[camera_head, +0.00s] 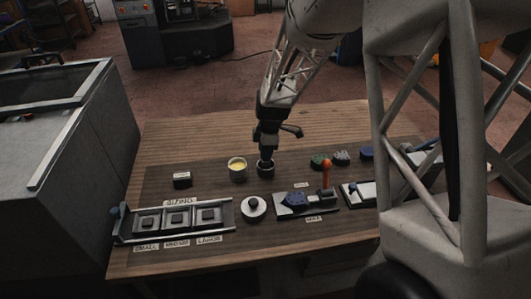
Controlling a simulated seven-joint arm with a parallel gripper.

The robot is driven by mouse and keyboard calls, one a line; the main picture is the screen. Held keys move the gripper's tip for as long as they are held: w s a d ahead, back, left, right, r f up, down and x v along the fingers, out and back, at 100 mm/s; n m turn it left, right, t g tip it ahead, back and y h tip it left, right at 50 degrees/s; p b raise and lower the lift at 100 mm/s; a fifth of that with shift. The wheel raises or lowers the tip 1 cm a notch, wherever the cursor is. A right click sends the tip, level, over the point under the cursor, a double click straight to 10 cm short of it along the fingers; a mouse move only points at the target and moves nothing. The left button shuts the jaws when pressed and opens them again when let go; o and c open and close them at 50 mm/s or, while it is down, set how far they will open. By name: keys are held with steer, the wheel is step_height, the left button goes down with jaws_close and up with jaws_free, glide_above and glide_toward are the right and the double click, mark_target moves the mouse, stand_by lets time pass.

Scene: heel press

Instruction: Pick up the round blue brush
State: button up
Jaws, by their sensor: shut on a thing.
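My gripper (266,157) points straight down over the middle of the table. It is shut on a small dark upright piece, which I take for the round blue brush. The brush is mostly hidden by the jaws, and its blue does not show clearly at this size. Its lower end is at a dark round holder (265,170) on the dark mat. I cannot tell whether it still touches the holder.
A tin with yellow contents (237,170) stands close left of my gripper. A round white-topped piece (254,207) is in front. A sizing rack (176,219) lies front left. A press with an orange handle (326,175) and green block (318,160) are right.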

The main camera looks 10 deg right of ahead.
steer(key=shift+r, duration=4.75)
steer(key=a, duration=1)
steer(key=shift+r, duration=0.4)
steer(key=shift+f, duration=0.15)
steer(key=shift+f, duration=2.85)
steer(key=shift+f, duration=0.6)
